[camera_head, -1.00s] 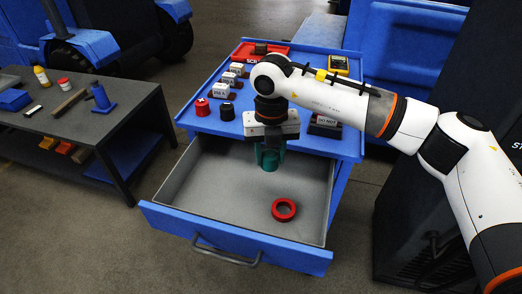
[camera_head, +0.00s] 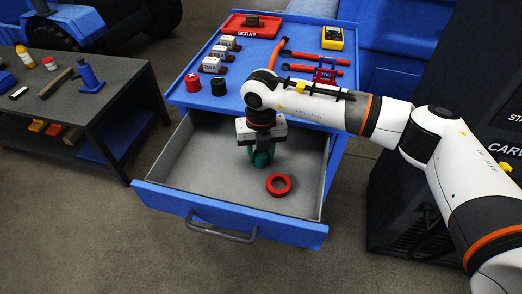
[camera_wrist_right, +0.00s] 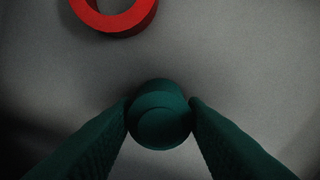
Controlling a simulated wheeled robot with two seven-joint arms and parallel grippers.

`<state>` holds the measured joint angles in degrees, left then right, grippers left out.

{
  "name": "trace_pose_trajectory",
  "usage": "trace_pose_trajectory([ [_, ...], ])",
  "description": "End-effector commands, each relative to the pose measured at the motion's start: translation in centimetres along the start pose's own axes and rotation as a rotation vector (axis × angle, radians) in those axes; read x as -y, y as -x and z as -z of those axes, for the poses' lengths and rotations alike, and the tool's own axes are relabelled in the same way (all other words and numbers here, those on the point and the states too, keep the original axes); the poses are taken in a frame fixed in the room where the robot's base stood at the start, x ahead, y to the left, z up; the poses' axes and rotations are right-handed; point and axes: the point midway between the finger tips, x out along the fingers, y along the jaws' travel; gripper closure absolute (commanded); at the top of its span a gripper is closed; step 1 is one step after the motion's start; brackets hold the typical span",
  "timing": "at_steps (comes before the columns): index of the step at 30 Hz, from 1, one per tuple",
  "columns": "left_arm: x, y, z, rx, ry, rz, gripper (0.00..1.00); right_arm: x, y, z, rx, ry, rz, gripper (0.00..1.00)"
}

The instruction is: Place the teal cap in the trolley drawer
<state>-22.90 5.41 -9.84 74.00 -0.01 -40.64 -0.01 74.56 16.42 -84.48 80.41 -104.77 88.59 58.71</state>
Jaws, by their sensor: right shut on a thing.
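The teal cap (camera_wrist_right: 161,115) is between the two fingers of my right gripper (camera_wrist_right: 160,122) in the right wrist view, with a finger against each side. In the head view my right gripper (camera_head: 261,155) points down inside the open trolley drawer (camera_head: 190,167) and is shut on the cap, which shows as a dark teal shape low between the fingers. I cannot tell whether the cap touches the drawer floor. My left gripper is not in view.
A red ring (camera_head: 279,185) lies on the drawer floor close to the right of the gripper. The trolley top (camera_head: 270,103) holds a red tray (camera_head: 252,25), white labelled blocks, red tools and a yellow meter (camera_head: 332,38). The drawer's left part is bare.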

Motion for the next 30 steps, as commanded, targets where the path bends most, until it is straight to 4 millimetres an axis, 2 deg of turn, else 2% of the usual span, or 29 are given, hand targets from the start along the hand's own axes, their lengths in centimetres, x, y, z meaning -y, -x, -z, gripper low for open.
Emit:
trace_pose_trajectory([
  [9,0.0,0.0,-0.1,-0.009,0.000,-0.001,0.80,0.0,-0.2,0.0,0.000,0.000,0.000,0.71],
  [10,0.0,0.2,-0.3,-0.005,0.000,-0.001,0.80,0.0,-0.2,0.0,0.000,0.000,0.000,0.58],
  [13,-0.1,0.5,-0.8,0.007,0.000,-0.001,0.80,0.0,-0.1,0.0,0.000,0.000,0.000,0.42],
  [14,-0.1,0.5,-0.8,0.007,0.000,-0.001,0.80,0.0,-0.1,0.0,0.000,0.000,0.000,0.39],
  [25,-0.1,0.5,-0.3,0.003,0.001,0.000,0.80,0.0,0.2,0.0,0.000,0.000,0.000,0.39],
  [30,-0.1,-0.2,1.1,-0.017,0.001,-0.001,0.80,0.0,3.0,0.1,-0.004,0.000,0.002,0.39],
])
